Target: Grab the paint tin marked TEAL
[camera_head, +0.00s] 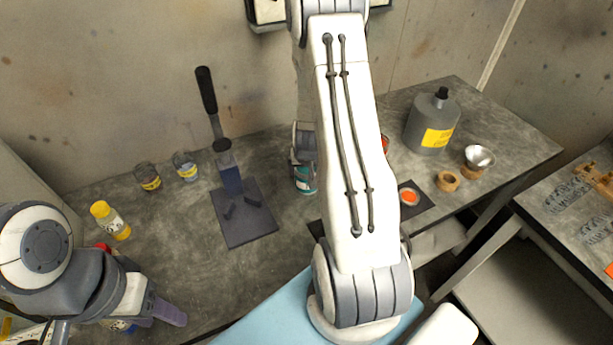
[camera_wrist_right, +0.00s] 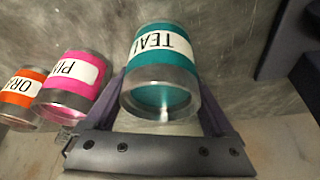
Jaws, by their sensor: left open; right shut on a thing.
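The tin marked TEAL (camera_wrist_right: 162,72) has a teal band, a white label and clear ends in the right wrist view. My right gripper (camera_wrist_right: 165,95) is shut on it, one finger on each side. In the head view a small teal part of the tin (camera_head: 306,184) shows below the right gripper (camera_head: 303,160), beside my right arm, which hides much of the bench there. My left gripper (camera_head: 168,312) is at the lower left of the head view, open and away from the teal tin.
A pink tin (camera_wrist_right: 76,85) and an orange tin (camera_wrist_right: 22,98) stand beside the teal one. A dark stand (camera_head: 246,222) with an upright tool, two jars (camera_head: 186,166) and a yellow-capped bottle (camera_head: 110,220) are left.

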